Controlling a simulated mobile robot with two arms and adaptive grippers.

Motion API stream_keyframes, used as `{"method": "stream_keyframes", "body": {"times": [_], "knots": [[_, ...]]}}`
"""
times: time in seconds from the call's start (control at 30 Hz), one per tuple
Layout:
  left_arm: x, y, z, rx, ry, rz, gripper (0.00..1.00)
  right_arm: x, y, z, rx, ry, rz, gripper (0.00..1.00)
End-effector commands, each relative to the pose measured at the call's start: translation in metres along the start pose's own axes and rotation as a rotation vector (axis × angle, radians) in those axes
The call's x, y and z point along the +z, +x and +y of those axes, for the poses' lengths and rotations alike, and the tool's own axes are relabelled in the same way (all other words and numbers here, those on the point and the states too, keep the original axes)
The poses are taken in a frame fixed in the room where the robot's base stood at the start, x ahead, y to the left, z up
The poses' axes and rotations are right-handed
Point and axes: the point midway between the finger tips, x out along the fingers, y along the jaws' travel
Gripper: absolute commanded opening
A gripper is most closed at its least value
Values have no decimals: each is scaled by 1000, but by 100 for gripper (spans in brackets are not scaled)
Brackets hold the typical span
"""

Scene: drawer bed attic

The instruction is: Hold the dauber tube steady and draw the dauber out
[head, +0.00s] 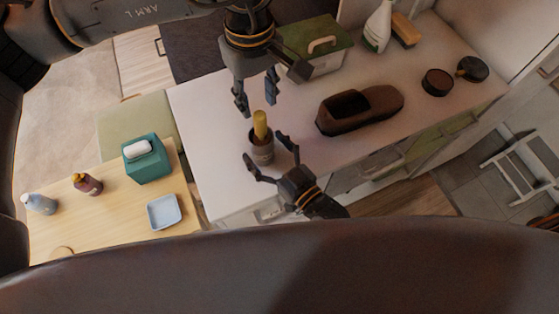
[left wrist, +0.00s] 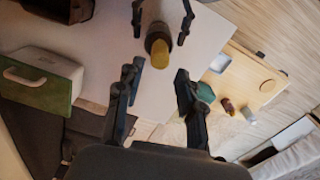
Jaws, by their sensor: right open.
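The dauber tube (head: 262,152) is a dark, short cylinder standing upright on the white counter near its front left. The yellow dauber (head: 261,124) sticks up out of its top. In the left wrist view the dauber (left wrist: 160,54) and the dark tube (left wrist: 158,34) lie beyond my fingers. My left gripper (head: 256,103) is open and empty, above and behind the dauber, apart from it. My right gripper (head: 263,149) is open low at the front, with a finger on either side of the tube. I cannot tell whether either finger touches it.
A brown shoe (head: 362,108) stands right of the tube. Behind are a green-lidded box (head: 318,48), a spray bottle (head: 378,26), a brush (head: 404,30) and round tins (head: 437,82). A lower wooden table (head: 110,215) at left holds a teal box (head: 146,160), bottles and a blue dish (head: 164,212).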

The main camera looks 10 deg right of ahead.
Motion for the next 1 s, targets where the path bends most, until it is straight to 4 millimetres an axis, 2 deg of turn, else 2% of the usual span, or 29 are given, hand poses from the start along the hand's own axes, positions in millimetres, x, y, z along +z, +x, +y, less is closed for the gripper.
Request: {"method": "stream_keyframes", "body": {"times": [0.13, 0.47, 0.77, 0.8, 0.87, 0.97, 1.0], "knots": [[0, 0, 0, 0, 0, 0, 38, 0, 12, 0, 0, 1, 1, 79], [0, 0, 0, 0, 0, 0, 38, 0, 15, 0, 0, 1, -1, 79], [0, 0, 0, 0, 0, 0, 38, 0, 15, 0, 0, 1, -1, 20], [0, 0, 0, 0, 0, 0, 38, 0, 15, 0, 0, 1, -1, 16], [0, 0, 0, 0, 0, 0, 38, 0, 15, 0, 0, 1, -1, 16], [0, -1, 0, 0, 11, 0, 51, 0, 15, 0, 0, 1, -1, 16], [0, -2, 0, 0, 30, 0, 51, 0, 15, 0, 0, 1, -1, 16]]}}
